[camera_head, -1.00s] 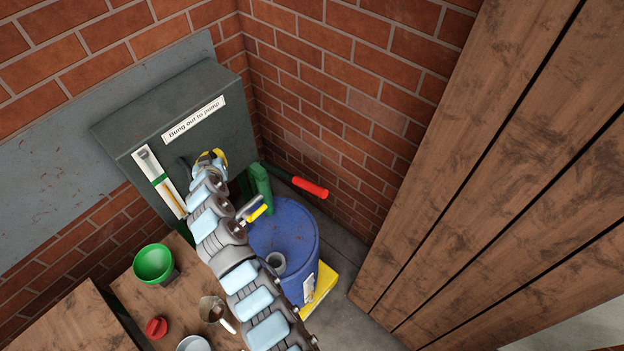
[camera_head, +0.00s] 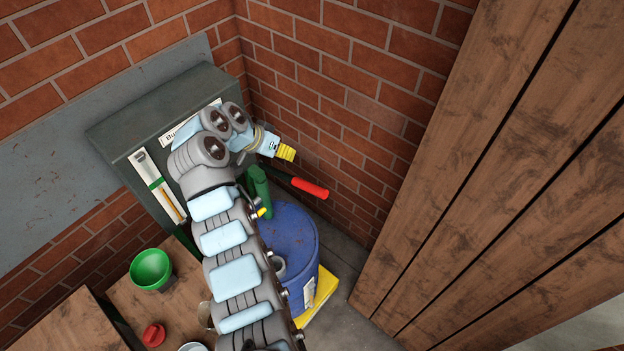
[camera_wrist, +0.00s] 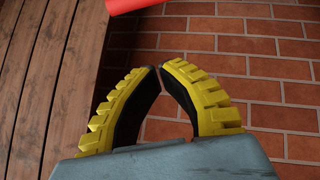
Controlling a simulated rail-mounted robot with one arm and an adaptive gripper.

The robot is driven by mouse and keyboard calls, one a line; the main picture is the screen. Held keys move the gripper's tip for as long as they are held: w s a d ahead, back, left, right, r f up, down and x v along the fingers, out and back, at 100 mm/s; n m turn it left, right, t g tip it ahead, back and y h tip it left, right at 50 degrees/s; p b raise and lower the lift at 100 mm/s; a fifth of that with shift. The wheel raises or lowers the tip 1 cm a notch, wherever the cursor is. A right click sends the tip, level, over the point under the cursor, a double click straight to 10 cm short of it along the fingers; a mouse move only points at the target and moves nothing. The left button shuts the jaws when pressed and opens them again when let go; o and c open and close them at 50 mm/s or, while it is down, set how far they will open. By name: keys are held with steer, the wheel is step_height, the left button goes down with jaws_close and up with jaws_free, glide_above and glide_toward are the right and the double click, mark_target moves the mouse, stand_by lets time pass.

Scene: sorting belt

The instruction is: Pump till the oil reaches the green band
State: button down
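The red grip also crosses the top edge of the wrist view (camera_wrist: 132,4). A pale gauge (camera_head: 150,172) on the dark cabinet carries a green band (camera_head: 156,184). An amber column (camera_head: 175,207) shows below the band; its exact top is too small to tell. My gripper (camera_head: 287,153) is above and left of the red grip, apart from it. In the wrist view its yellow fingertips (camera_wrist: 159,68) meet with nothing between them.
A dark cabinet (camera_head: 118,128) stands behind my arm, its label partly covered. A green funnel (camera_head: 151,268) and a red cap (camera_head: 154,335) are on the wooden bench at lower left. A brick wall stands behind the lever, and wooden boards (camera_head: 480,170) fill the right.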

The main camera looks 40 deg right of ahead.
steer(key=shift+s+r+m+g, duration=0.3)
steer(key=shift+s+r+m, duration=0.1)
steer(key=shift+s, duration=0.25)
steer(key=shift+f, duration=0.1)
steer(key=p+x, duration=0.1)
steer(key=x, duration=0.2)
steer(key=a+p+x, duration=0.1)
steer(key=x, duration=0.3)
steer(key=f+p+x, duration=0.1)
steer(key=p+x, duration=0.1)
steer(key=x, duration=0.2)
steer(key=shift+s+a+f, duration=0.1)
steer(key=shift+s+a, duration=0.05)
steer(key=shift+s, duration=0.15)
steer(key=shift+s+a+f, duration=0.1)
steer(key=shift+f, duration=0.4)
steer(key=shift+s+a+f, duration=0.1)
steer(key=shift+s+f, duration=0.05)
steer(key=shift+f, duration=0.35)
steer(key=shift+f, duration=0.1)
